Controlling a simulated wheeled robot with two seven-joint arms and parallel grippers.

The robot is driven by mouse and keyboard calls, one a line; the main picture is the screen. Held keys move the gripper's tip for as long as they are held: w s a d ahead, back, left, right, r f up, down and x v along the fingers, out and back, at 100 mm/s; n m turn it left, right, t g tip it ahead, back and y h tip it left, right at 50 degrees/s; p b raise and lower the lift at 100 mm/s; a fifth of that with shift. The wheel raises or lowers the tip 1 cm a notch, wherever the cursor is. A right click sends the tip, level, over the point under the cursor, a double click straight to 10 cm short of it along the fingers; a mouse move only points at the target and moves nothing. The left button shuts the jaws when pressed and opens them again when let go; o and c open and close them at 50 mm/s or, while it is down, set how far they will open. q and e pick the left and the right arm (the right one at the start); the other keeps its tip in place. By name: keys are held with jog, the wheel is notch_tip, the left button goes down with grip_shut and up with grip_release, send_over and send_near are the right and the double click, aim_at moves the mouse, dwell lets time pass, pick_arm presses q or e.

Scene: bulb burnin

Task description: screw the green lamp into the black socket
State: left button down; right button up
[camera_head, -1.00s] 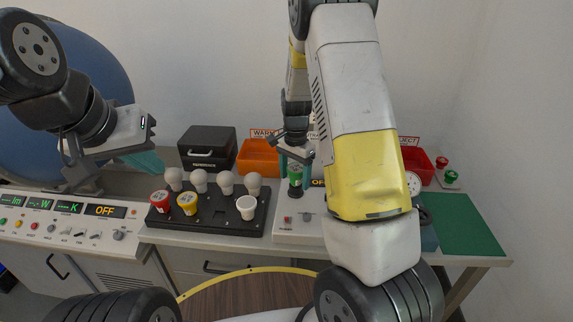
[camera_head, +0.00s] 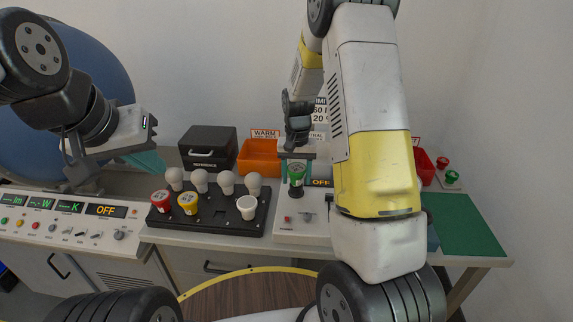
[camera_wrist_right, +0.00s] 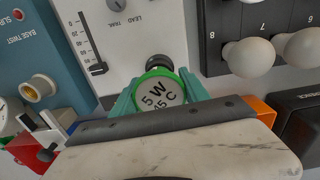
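The green lamp (camera_head: 296,169) stands upright on the test unit, its round labelled top facing up. In the right wrist view its top (camera_wrist_right: 160,95) has a green rim. My right gripper (camera_head: 296,172) points down with one teal finger on each side of the lamp; in the wrist view both fingers appear to touch its rim. The black socket (camera_head: 296,190) is directly below the lamp, and its dark edge (camera_wrist_right: 158,63) shows past it. How deep the lamp sits is hidden. My left gripper (camera_head: 146,160) is empty above the bench at the left; its finger gap is unclear.
A black rack (camera_head: 215,222) left of the socket holds several white bulbs plus red, yellow and white lamps. Behind are a black case (camera_head: 208,148) and an orange bin (camera_head: 258,158). A green mat (camera_head: 462,225) at the right is clear.

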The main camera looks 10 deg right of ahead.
jog(key=shift+a, duration=0.45)
jog(key=shift+c, duration=0.4)
jog(key=m, duration=0.5)
jog(key=shift+a, duration=0.1)
jog(key=m, duration=0.5)
jog(key=shift+m, duration=0.4)
jog(key=m, duration=0.5)
jog(key=shift+m, duration=0.4)
jog(key=m, duration=0.6)
jog(key=shift+f, duration=0.1)
jog(key=shift+s, duration=0.1)
jog(key=o, duration=1.2)
jog(key=shift+o, duration=0.3)
jog(key=shift+d, duration=0.2)
